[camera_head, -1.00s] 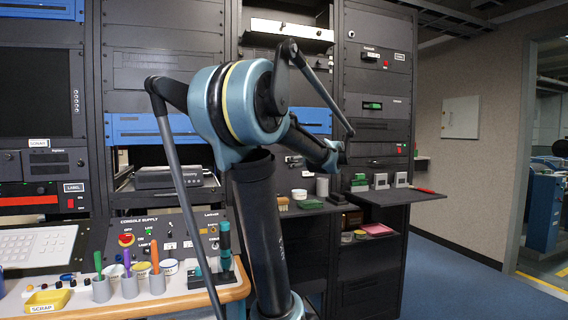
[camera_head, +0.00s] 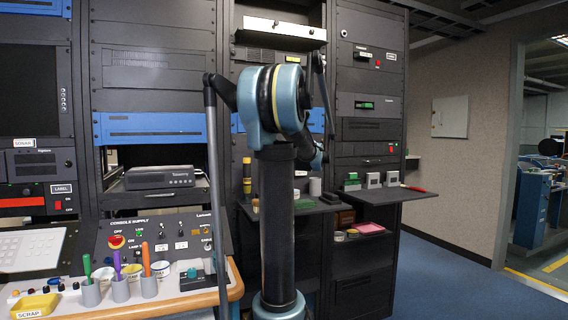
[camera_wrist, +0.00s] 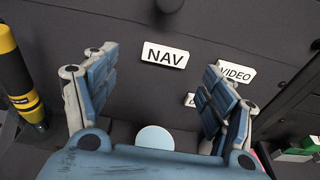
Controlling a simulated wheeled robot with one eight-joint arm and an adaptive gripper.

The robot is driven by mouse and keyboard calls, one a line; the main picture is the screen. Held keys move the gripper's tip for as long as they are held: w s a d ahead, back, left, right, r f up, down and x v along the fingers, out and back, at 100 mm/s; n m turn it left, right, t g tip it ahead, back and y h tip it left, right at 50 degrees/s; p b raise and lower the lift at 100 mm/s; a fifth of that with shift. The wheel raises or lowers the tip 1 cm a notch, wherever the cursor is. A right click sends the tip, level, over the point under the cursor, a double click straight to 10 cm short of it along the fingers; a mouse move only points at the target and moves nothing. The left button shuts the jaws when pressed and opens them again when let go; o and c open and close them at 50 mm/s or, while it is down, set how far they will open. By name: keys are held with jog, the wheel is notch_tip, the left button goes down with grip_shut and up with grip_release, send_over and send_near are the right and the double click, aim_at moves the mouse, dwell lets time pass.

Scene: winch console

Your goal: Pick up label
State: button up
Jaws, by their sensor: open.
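A white label reading NAV (camera_wrist: 165,54) lies on a dark surface in the wrist view, just beyond and between my fingertips. A second white label reading VIDEO (camera_wrist: 236,72) is to its right, partly covered by my right finger.
A yellow and black cylinder (camera_wrist: 18,85) stands left of my gripper; it also shows in the head view (camera_head: 247,178). Small green and grey boxes (camera_head: 373,180) sit on the right shelf. The console (camera_head: 160,240) and pen cups (camera_head: 121,288) are at left.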

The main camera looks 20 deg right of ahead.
jog(key=shift+w+d+f, duration=0.15)
jog(key=shift+w, duration=1.3)
jog(key=shift+w+d+f, duration=0.1)
jog(key=shift+w+f, duration=0.05)
jog(key=shift+w, duration=1.25)
jog(key=c, duration=1)
